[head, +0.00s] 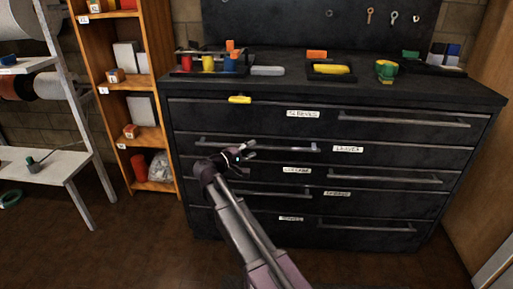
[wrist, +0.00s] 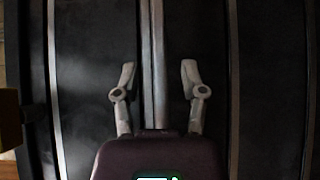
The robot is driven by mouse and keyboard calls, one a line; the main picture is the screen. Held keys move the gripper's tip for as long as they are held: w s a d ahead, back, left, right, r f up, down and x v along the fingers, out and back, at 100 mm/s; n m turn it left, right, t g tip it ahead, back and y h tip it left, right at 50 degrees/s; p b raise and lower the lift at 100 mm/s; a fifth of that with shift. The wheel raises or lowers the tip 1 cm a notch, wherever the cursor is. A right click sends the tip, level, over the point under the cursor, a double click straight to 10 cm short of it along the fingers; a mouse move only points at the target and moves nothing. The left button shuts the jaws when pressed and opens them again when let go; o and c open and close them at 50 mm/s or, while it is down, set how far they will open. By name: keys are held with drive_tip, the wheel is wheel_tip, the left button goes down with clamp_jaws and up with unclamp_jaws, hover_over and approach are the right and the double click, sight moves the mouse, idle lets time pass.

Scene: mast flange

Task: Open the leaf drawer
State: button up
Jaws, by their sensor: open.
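A black drawer cabinet (head: 390,205) stands ahead, all its drawers looking shut. The second drawer from the top has a long bar handle (head: 285,146) on its left side and a small white label (head: 348,148) on its right, which seems to read something like "leaves". My gripper (head: 247,151) is in front of this handle, near its middle. In the wrist view, a long metal bar (wrist: 155,50) runs between the two spread fingers of my gripper (wrist: 159,75), with a gap on each side. The gripper is open and holds nothing. My gripper hides part of the handle in the head view.
Other drawers above and below carry bar handles (head: 400,119) and labels. A wooden shelf (head: 107,75) and a white rack (head: 50,160) stand at left.

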drive_tip(key=shift+x, duration=1.3)
clamp_jaws()
